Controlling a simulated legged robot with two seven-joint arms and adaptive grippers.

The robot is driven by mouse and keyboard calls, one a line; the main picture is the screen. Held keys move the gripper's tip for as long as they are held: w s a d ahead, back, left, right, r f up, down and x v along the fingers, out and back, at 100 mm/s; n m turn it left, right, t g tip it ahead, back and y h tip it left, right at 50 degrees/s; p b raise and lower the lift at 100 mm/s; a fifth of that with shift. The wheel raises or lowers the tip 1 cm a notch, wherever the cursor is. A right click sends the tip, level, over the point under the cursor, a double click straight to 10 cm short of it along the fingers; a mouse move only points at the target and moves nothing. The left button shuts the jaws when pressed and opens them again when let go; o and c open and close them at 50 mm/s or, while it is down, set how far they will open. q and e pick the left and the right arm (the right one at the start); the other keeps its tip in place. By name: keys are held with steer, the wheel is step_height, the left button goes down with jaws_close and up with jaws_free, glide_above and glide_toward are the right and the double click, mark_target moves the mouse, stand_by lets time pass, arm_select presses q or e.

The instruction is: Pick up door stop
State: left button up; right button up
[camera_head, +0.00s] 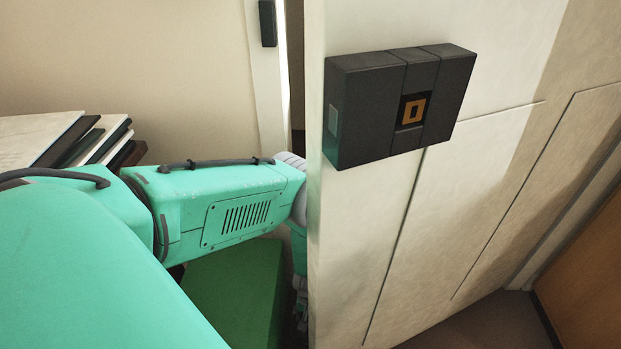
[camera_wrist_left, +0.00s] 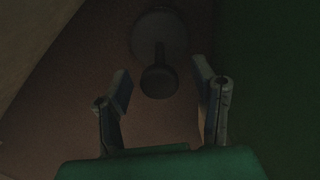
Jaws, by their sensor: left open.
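The door stop (camera_wrist_left: 158,80) shows in the left wrist view as a dark post with a rounded knob and a wider round base, on a brownish surface. The picture is dim, so its colour is unclear. My left gripper (camera_wrist_left: 161,70) is open, its two fingers on either side of the knob in the picture. I see no clear contact. In the head view my left arm reaches in from the left, and its gripper is mostly hidden behind the door's edge. The door stop does not show there. My right gripper is in neither view.
A pale door (camera_head: 375,210) with a dark lock box (camera_head: 400,100) stands close right of my left arm. Books (camera_head: 85,140) lie at the left. A dark green block-like surface (camera_head: 235,290) is below the arm. A brown wooden panel (camera_head: 590,280) is at the far right.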

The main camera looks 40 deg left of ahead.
arm_select(q)
steer(key=shift+d+r, duration=0.1)
jaws_close()
steer(key=shift+w, duration=0.1)
steer(key=shift+r, duration=0.1)
